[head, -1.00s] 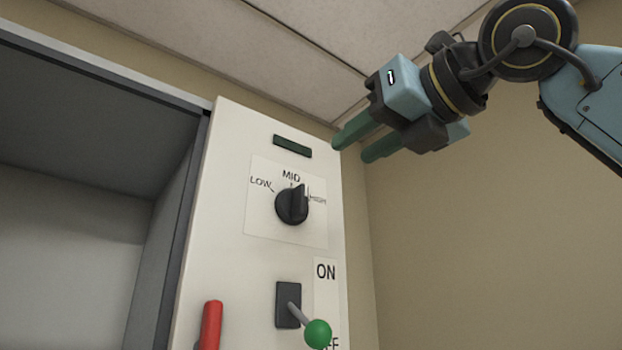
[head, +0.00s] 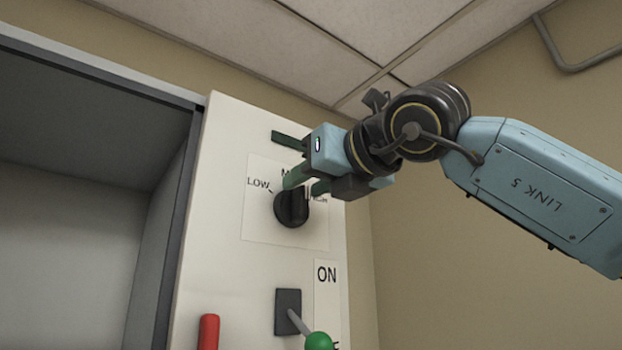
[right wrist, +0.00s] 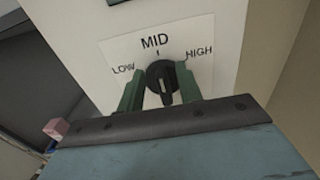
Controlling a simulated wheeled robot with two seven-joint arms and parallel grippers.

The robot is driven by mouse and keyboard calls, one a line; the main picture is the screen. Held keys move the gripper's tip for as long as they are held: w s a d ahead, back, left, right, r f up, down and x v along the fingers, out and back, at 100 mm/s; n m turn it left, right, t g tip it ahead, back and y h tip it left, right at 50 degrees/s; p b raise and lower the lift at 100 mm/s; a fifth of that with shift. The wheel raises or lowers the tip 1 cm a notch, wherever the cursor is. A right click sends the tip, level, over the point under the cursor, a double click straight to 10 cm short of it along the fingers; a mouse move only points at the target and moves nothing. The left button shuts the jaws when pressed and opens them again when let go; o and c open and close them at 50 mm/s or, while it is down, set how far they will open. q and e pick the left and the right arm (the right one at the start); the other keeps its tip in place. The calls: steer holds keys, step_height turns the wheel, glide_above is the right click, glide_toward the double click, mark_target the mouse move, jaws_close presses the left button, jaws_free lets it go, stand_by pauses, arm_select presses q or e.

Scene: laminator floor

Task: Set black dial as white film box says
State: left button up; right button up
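The black dial (head: 291,208) is on a white label marked LOW, MID and HIGH, on the upper part of the pale panel. It also shows in the right wrist view (right wrist: 158,77), with a short white mark on its face. I cannot tell for sure which word the dial points to. My right gripper (head: 304,185) is at the dial, partly hiding MID and HIGH in the head view. In the right wrist view its two green fingers (right wrist: 159,88) are apart, one on each side of the dial; contact is unclear. My left gripper and the white film box are not in view.
Below the dial is a lever with a green ball (head: 318,341) beside an ON label (head: 327,274). A red handle (head: 208,331) stands at lower left. A dark green strip (head: 289,140) is above the dial. A recessed opening lies left of the panel.

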jaws_close()
steer(key=shift+w+d+f+m+b, duration=0.15)
steer(key=shift+m+b, duration=0.75)
steer(key=shift+b, duration=0.3)
steer(key=shift+w+d+f+m+b, duration=0.15)
steer(key=shift+w+d+m+b, duration=0.1)
steer(key=shift+m+b, duration=1.2)
steer(key=shift+w+d+f+m+b, duration=0.2)
steer(key=shift+m+b, duration=0.75)
steer(key=shift+m, duration=0.95)
steer(key=shift+w+d+f+m+b, duration=0.1)
steer(key=shift+d+m+b, duration=0.2)
steer(key=shift+m+b, duration=1.15)
steer(key=shift+m, duration=0.4)
